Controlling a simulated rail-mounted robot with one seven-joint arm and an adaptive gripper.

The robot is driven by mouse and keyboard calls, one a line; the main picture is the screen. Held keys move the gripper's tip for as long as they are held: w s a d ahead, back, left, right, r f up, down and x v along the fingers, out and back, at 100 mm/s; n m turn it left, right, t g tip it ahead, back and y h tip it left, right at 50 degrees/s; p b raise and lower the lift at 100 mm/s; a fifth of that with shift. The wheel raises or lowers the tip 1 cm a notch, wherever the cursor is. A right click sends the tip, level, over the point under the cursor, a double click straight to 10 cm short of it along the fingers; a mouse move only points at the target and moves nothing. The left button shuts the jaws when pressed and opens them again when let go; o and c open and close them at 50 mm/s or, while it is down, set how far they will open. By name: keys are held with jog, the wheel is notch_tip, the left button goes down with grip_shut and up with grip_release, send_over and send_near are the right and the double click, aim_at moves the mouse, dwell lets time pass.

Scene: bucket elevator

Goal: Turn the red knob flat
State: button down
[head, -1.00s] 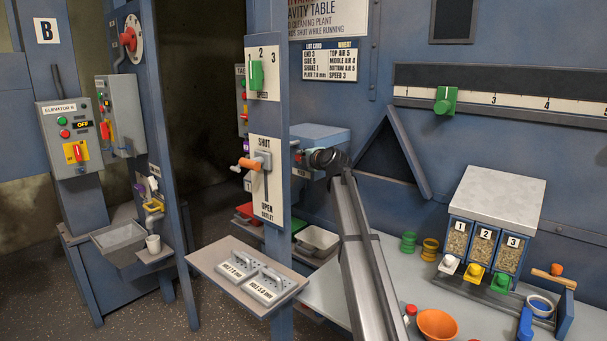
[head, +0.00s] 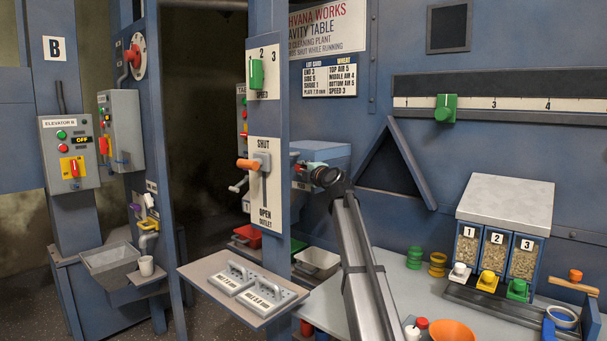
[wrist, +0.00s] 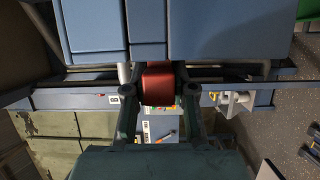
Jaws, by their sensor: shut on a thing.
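The red knob (wrist: 158,86) shows in the wrist view as a red block between the two fingers of my gripper (wrist: 158,93). The fingers stand on its left and right sides and are shut on it. Its base is partly hidden, and I cannot tell its exact turn angle. In the head view my gripper (head: 310,166) is small, at the end of my arm, in front of the blue box (head: 322,152) behind the post. The red knob there is mostly hidden by the gripper and the post.
A blue post (head: 270,215) with an orange-handled lever (head: 249,164) stands just left of my gripper. A shelf (head: 240,318) with two plates juts out below. The bench (head: 400,290) at right carries a seed bin (head: 505,200) and an orange bowl (head: 452,331).

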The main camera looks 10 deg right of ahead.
jog(key=c, duration=1)
grip_release()
jog(key=shift+o, duration=0.2)
jog(key=v, duration=1.2)
jog(key=shift+r, duration=0.1)
